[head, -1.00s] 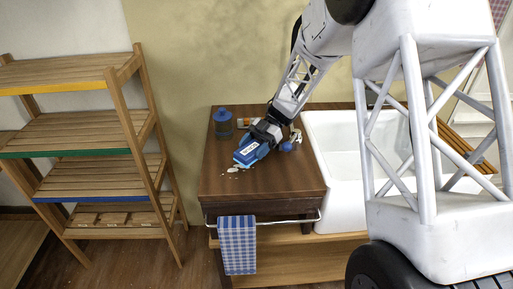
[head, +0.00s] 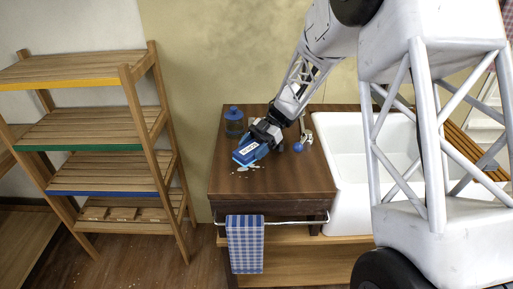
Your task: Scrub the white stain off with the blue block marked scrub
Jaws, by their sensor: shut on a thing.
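The blue block (head: 248,152) with a white marked label on top is in the head view, on the left part of the dark wooden counter (head: 285,185). My gripper (head: 260,139) is shut on its rear end and holds it tilted, low at the counter top. The white stain (head: 246,168) shows as small pale patches just in front of the block's lower edge. Part of the stain may be hidden under the block. I cannot tell whether the block touches the counter.
A blue-lidded jar (head: 234,122) stands behind the block at the left. A checked towel (head: 245,244) hangs from the front rail. The counter's front is clear.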

